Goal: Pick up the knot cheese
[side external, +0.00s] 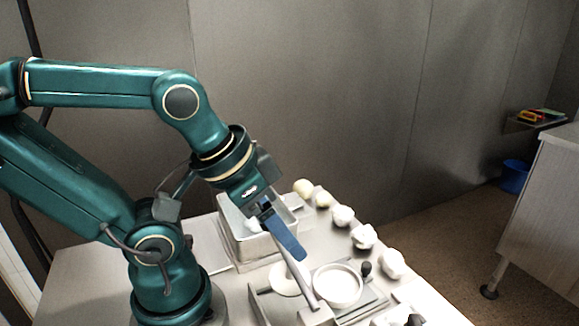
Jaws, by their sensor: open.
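Several whitish rounded lumps that look like knot cheeses stand in a row along the right side of the table, among them one at the middle (343,216), one closer (364,236) and one nearer still (392,263). I cannot tell which one is the knot cheese meant. A pale lump (253,223) also shows inside the metal basket (247,249). My gripper (298,254) is open and points down and to the right, in front of the basket in this view. Its blue finger hides part of the basket. No cheese shows between its jaws.
A round white dish (337,285) sits on a grey fixture with a dark knob (366,268). A flat white disc (287,279) lies to its left. A slanted metal bar (302,282) stands close below my gripper. The table (92,280) is bare at left.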

